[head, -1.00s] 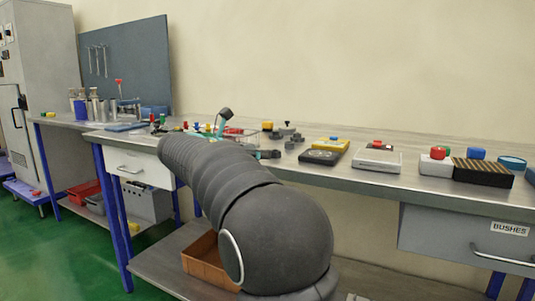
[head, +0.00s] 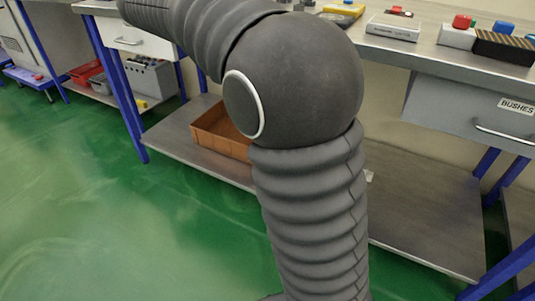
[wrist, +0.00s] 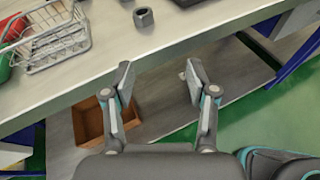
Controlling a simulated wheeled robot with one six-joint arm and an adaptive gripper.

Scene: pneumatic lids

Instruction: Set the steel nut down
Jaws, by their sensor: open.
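A dark grey nut (wrist: 143,17) with a hole in it rests on the steel bench top in the wrist view, near the bench's front edge. I take it to be the steel nut. My gripper (wrist: 160,82) is open, with its two fingers wide apart and nothing between them. In the picture its fingertips lie below the nut, over the bench's front edge and the lower shelf, clear of the nut. The head view shows only my arm, not the gripper or the nut.
A wire basket (wrist: 50,40) stands left of the nut. An orange-brown bin (head: 222,130) sits on the lower shelf (head: 420,215). A grey drawer marked BUSHES (head: 465,105) hangs at the right.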

